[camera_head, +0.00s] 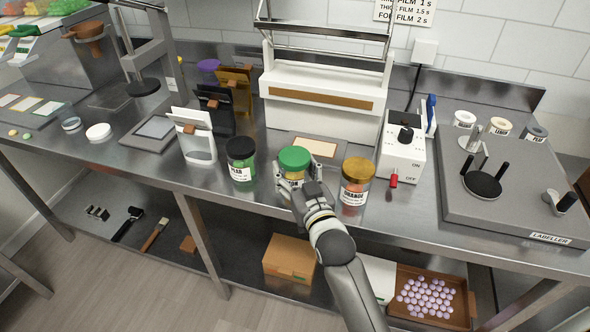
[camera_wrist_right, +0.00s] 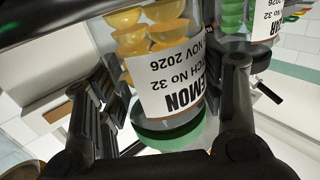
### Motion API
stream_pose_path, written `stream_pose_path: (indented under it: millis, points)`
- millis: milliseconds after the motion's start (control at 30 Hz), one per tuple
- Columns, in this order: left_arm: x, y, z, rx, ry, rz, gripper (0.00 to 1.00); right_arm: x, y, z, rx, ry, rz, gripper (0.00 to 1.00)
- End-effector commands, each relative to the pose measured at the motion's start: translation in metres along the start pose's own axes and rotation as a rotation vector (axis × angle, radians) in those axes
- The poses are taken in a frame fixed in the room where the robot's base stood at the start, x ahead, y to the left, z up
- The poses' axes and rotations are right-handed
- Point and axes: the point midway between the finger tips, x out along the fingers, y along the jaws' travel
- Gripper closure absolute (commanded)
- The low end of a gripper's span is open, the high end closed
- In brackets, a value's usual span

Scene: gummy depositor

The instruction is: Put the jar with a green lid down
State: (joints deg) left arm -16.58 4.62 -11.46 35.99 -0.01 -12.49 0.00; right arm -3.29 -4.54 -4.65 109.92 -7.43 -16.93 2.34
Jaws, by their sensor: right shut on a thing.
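The jar with a green lid (camera_head: 294,158) is at the front of the steel counter, between two other jars. In the right wrist view its label reads LEMON (camera_wrist_right: 180,85), and yellow gummies show through the glass; the picture is upside down, with the green lid (camera_wrist_right: 170,135) low in it. My right gripper (camera_head: 300,188) is shut around this jar from the front, with a finger on each side in the wrist view (camera_wrist_right: 165,100). The jar looks upright. Its base is hidden behind my gripper in the head view, so I cannot tell whether it touches the counter. My left gripper is not in view.
A black-lidded jar with green gummies (camera_head: 241,160) stands close on the left, and an orange-lidded jar (camera_head: 356,182) close on the right. Behind are a sealer (camera_head: 325,90) and a white control box (camera_head: 402,150). The counter's front edge is near.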

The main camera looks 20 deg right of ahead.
Motion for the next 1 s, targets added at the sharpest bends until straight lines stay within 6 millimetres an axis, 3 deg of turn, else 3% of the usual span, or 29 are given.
stream_pose_path:
  millis: [33,67,233,567,733,1000]
  points:
    - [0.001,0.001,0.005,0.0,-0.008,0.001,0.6,0.0,0.0,0.003,0.0,-0.001,0.0,0.8]
    - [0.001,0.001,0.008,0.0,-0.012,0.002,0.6,0.0,0.0,0.003,0.0,-0.001,0.0,0.36]
    - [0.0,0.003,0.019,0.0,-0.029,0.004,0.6,0.0,0.0,0.002,0.0,-0.001,0.0,0.16]
    - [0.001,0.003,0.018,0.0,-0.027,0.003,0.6,0.0,0.0,0.003,-0.001,0.0,0.0,0.16]
    - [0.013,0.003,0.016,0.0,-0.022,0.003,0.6,0.0,0.0,0.005,-0.001,0.002,0.0,0.16]
    - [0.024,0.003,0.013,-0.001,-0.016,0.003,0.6,-0.055,0.003,0.011,-0.002,-0.003,0.0,0.16]
